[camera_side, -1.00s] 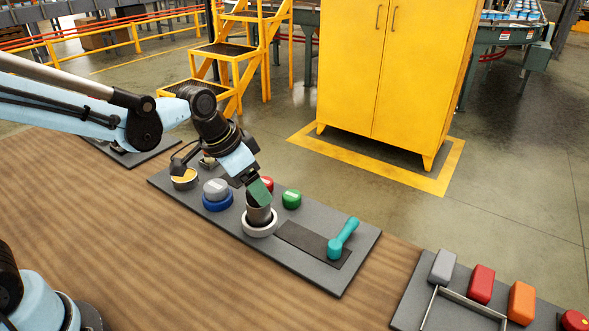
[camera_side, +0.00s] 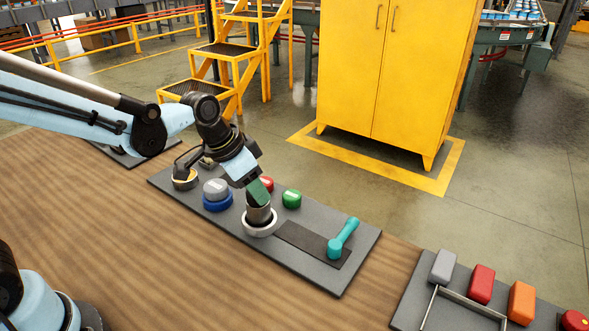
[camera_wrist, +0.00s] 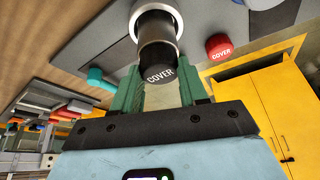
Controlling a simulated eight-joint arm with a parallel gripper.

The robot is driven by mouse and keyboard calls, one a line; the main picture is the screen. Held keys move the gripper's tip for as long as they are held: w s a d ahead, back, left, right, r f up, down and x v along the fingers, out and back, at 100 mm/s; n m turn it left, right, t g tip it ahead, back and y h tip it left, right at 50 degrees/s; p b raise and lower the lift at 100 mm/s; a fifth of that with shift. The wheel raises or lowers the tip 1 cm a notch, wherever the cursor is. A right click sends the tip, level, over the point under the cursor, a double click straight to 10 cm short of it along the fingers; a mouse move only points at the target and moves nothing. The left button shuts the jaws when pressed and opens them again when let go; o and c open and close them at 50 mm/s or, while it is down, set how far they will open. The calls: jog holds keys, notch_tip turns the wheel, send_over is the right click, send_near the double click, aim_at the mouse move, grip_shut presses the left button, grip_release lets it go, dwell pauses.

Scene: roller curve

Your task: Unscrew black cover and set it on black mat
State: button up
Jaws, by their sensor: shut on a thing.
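The black cover (camera_side: 259,214) stands upright in a white ring (camera_side: 262,229) on the grey board. In the wrist view the cover (camera_wrist: 158,58) shows its "COVER" label, with the ring (camera_wrist: 137,18) around its far end. My gripper (camera_side: 260,195) comes down from the upper left, with its green fingers (camera_wrist: 128,92) on either side of the cover's top, shut on it. The black mat (camera_side: 298,238) is a dark rectangle on the board just right of the ring.
A teal lever-shaped piece (camera_side: 343,238) stands at the mat's right end. A second board at lower right holds coloured blocks (camera_side: 481,283).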

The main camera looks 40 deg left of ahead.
jog(key=c, duration=0.3)
jog(key=n+y, duration=0.1)
jog(key=n, duration=0.2)
jog(key=n+y, duration=0.1)
jog(key=n, duration=0.2)
jog(key=shift+y, duration=0.3)
jog(key=shift+a+n, duration=0.15)
jog(key=shift+n, duration=0.55)
